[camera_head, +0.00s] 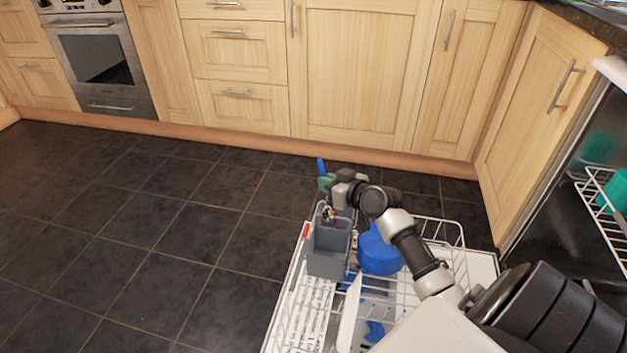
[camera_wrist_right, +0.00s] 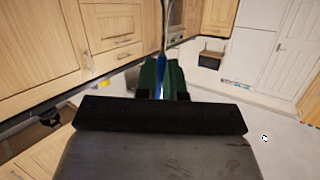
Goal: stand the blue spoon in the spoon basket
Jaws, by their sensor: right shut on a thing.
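The blue spoon (camera_head: 321,166) sticks up from between the green fingertips of my right gripper (camera_head: 326,183) in the head view. The gripper is shut on it and holds it roughly upright. In the wrist view a blue strip of the spoon (camera_wrist_right: 159,76) shows between the green fingers of the right gripper (camera_wrist_right: 162,82). The grey spoon basket (camera_head: 328,262) stands in the lower dish rack, just below and nearer than the gripper. Small items show at the basket's top, too small to make out. The spoon's lower part is hidden. My left gripper is not in view.
The white wire rack (camera_head: 292,292) is pulled out over the dark tiled floor. A blue bowl (camera_head: 381,252) and a white flat piece (camera_head: 350,312) sit in it beside the basket. An upper rack (camera_head: 596,190) with a green item is at right. Open floor lies left.

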